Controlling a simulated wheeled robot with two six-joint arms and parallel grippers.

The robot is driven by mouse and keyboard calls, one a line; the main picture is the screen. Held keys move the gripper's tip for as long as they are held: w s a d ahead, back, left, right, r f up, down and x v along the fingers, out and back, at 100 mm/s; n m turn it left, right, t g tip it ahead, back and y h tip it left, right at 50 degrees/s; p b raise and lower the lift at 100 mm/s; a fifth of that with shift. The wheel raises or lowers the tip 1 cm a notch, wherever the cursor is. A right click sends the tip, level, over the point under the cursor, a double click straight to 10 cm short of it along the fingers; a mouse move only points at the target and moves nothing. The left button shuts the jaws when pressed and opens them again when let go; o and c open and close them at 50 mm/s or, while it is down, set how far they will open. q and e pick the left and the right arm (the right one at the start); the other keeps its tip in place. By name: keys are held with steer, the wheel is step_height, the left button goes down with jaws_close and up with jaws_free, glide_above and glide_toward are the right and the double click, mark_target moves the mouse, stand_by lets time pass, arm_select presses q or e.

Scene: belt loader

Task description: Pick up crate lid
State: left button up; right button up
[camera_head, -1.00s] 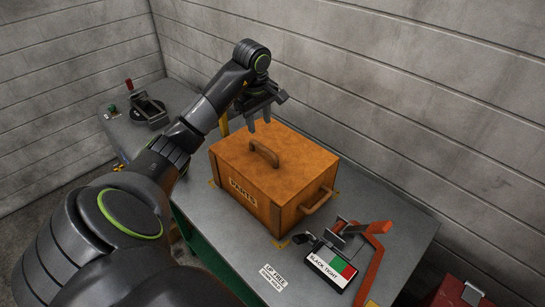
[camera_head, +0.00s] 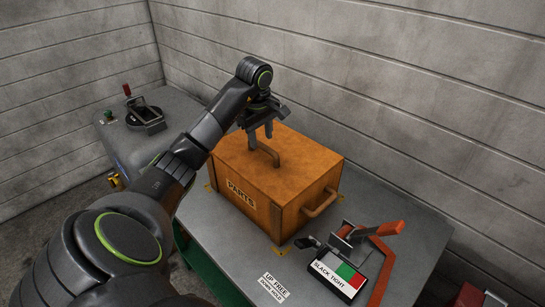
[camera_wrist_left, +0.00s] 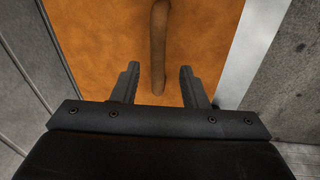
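The crate lid (camera_head: 290,160) is the orange-brown wooden top of a box marked PARTS (camera_head: 246,200), and it lies flat on the crate. A curved lid handle (camera_head: 264,150) stands up from it. My left gripper (camera_head: 261,137) is open and points down at the handle's far left end. In the left wrist view, the handle (camera_wrist_left: 158,40) runs upright, with its near end between the two spread fingers (camera_wrist_left: 158,88). The fingers do not touch it. The gripper hides part of the handle in the head view. My right gripper is not in view.
The crate stands on a grey table (camera_head: 215,235). A side handle (camera_head: 320,203) sticks out from its right face. A clamp with a red lever (camera_head: 385,229) and a SLACK TIGHT sign (camera_head: 338,275) are at the right. Another device (camera_head: 146,117) stands at the far left.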

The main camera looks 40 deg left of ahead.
mark_target(262, 144)
arm_select(q)
steer(key=f+b, duration=0.2)
steer(key=f, duration=0.1)
steer(key=w+f+b, duration=0.1)
steer(key=shift+a+f+b, duration=0.25)
steer(key=shift+f+b, duration=0.1)
steer(key=shift+f, duration=0.05)
jaws_close()
steer(key=shift+r, duration=0.1)
